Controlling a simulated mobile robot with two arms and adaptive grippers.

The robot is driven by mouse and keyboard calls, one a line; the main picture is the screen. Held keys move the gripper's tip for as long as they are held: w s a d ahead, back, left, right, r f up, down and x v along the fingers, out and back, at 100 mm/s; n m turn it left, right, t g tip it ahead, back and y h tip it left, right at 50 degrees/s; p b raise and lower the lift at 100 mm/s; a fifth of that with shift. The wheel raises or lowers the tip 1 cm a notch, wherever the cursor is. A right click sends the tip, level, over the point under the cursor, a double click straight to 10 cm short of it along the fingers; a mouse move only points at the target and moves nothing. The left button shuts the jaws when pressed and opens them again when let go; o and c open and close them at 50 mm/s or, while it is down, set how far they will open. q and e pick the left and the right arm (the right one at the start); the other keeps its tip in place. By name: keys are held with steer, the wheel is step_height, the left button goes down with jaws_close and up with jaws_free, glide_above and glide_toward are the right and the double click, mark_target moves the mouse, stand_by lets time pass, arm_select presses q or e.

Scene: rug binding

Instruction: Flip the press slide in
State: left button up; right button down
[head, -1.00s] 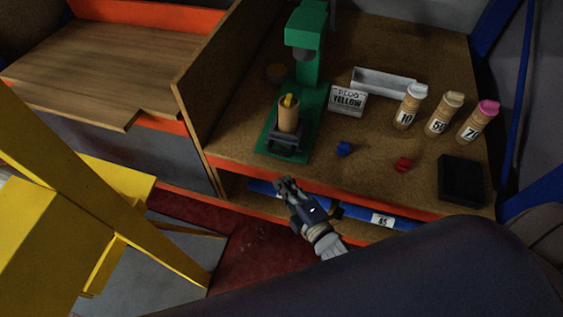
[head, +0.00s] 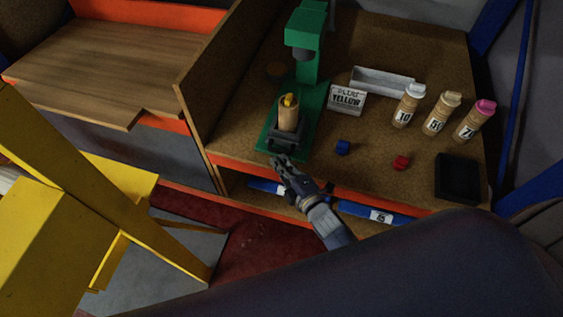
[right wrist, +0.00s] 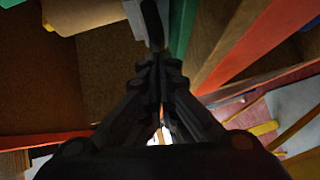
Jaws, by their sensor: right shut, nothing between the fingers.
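The green press (head: 312,57) stands on the brown workbench. Its dark slide (head: 287,141) sits at the front of the green base and carries an upright tan cylinder (head: 288,117) with a yellow top. My right gripper (head: 278,162) is shut and empty, just in front of the slide at the bench's front edge; I cannot tell whether it touches the slide. In the right wrist view, its closed fingers (right wrist: 158,68) point at a dark bar, and a green strip of the press (right wrist: 182,28) shows beside them. My left gripper is not in view.
A sign reading YELLOW (head: 346,99), a grey tray (head: 383,81) and three labelled bottles (head: 436,113) stand right of the press. A blue piece (head: 342,147), a red piece (head: 400,162) and a black tray (head: 459,179) lie nearer the front. Yellow framework (head: 110,210) fills the lower left.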

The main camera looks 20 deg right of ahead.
mark_target(294, 129)
steer(key=w+d+b, duration=0.1)
steer(key=w+d, duration=0.1)
steer(key=w, duration=0.1)
steer(key=w+d+b, duration=0.1)
steer(key=w+d, duration=0.1)
steer(key=w, duration=0.2)
steer(key=w+d+b, duration=0.1)
steer(key=w+d, duration=0.2)
steer(key=shift+w+f+b, duration=0.2)
steer(key=shift+b, duration=0.1)
steer(key=shift+w+d+r, duration=0.15)
steer(key=shift+w+d, duration=0.05)
steer(key=shift+w, duration=0.15)
